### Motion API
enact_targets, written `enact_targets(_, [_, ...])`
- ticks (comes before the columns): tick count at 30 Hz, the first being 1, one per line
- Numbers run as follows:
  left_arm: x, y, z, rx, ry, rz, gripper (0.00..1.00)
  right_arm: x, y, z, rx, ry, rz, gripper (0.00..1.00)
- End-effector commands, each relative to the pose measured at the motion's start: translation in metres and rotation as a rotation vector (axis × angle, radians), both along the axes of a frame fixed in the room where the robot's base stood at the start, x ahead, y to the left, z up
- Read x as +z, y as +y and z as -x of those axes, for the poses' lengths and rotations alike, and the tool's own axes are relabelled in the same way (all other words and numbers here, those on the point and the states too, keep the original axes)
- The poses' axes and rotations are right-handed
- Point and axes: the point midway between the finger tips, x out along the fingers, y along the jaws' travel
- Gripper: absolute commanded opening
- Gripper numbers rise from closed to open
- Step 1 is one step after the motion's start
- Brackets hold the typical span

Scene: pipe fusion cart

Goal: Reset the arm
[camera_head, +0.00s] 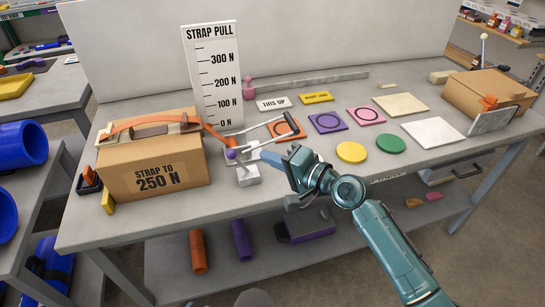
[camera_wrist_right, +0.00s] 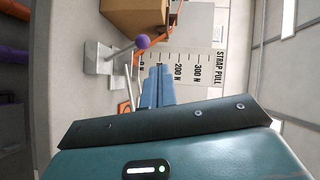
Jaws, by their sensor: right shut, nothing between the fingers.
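My right gripper (camera_head: 266,156) reaches in from the lower right and hangs over the front middle of the workbench. Its blue fingers are shut with nothing between them; in the right wrist view the closed fingertips (camera_wrist_right: 158,72) point toward the strap pull scale board (camera_wrist_right: 190,62). A grey tensioner (camera_head: 247,175) with a purple ball knob (camera_head: 231,154) stands just left of the fingers. The knob also shows in the right wrist view (camera_wrist_right: 143,41), apart from the fingertips. My left gripper is not in view.
A cardboard box (camera_head: 152,170) marked "STRAP TO 250 N" carries an orange strap (camera_head: 150,124) at left. Coloured discs and tiles lie right of my arm, including a yellow disc (camera_head: 351,152). Another box (camera_head: 487,94) stands at far right. A lower shelf (camera_head: 170,262) runs below the bench.

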Motion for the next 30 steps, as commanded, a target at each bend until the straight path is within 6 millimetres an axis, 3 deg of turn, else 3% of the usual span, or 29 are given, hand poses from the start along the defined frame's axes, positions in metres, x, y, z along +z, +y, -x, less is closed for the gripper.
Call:
enact_targets(20, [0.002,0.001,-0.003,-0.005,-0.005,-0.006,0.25,0.0,0.0,0.001,-0.002,0.0,0.006,0.0])
enact_targets(23, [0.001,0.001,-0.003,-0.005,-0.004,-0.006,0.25,-0.02,-0.005,0.011,-0.021,-0.012,0.059,0.0])
enact_targets(26, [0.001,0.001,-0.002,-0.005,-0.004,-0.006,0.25,-0.06,-0.018,0.034,-0.063,-0.045,0.189,0.0])
enact_targets(30, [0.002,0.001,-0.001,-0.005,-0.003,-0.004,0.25,-0.13,-0.049,0.091,-0.107,-0.114,0.491,0.0])
